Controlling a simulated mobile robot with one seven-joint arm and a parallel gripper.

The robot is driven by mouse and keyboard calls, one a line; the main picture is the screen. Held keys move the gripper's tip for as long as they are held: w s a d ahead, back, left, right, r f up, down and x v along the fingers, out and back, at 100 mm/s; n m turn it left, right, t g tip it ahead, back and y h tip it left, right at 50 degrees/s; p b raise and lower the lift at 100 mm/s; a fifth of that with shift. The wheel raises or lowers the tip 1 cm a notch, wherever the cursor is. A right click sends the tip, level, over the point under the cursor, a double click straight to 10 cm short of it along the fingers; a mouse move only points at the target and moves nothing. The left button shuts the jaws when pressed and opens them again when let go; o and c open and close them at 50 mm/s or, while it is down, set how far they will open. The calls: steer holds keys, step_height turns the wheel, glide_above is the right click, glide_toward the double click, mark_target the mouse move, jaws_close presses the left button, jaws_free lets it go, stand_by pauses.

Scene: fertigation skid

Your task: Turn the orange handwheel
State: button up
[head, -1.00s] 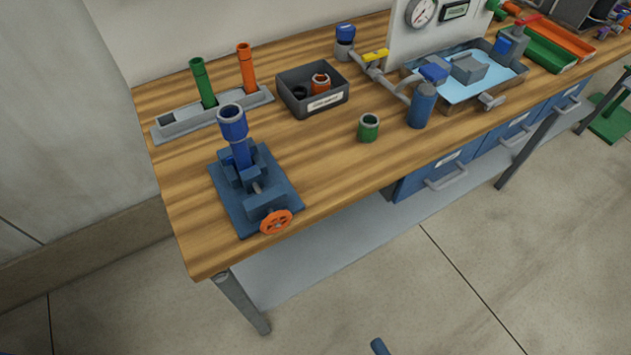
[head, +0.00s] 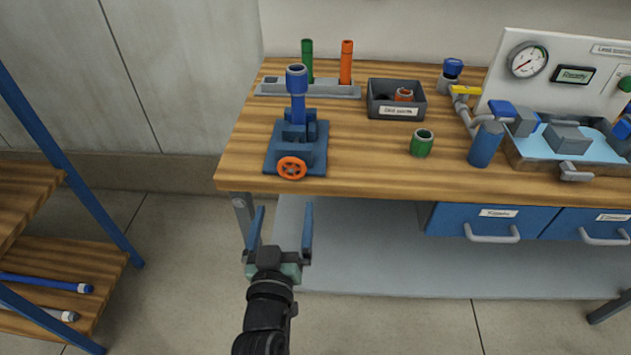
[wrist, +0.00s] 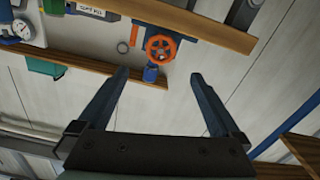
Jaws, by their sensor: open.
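The orange handwheel (head: 292,168) is on the front of a blue vise-like fixture (head: 312,142) near the left front corner of the wooden bench. The fixture holds an upright blue tube (head: 297,95) with a grey rim. My gripper (head: 281,215) is open and empty, in front of and below the bench edge, apart from the wheel. In the wrist view the two fingers (wrist: 158,85) spread wide, and the handwheel (wrist: 162,44) shows beyond them, between and past the fingertips. The wheel's rim and spokes are unobstructed in both views.
The bench top (head: 360,160) is clear right of the fixture up to a green cup (head: 422,143). Behind stand a grey rack (head: 270,87) with green and orange tubes and a dark bin (head: 397,98). A shelf unit (head: 70,270) stands at left. Blue drawers (head: 490,225) hang under the bench.

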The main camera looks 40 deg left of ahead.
mark_target(289, 170)
steer(key=b+x, duration=0.2)
steer(key=x, duration=1)
steer(key=shift+w+a+b, duration=0.25)
steer(key=shift+w+b, duration=0.1)
steer(key=c, duration=1.3)
steer(key=n, duration=0.4)
steer(key=shift+f+n, duration=0.1)
steer(key=shift+n, duration=0.3)
steer(key=o, duration=1.3)
steer(key=shift+s, duration=0.1)
steer(key=shift+a+f, duration=0.1)
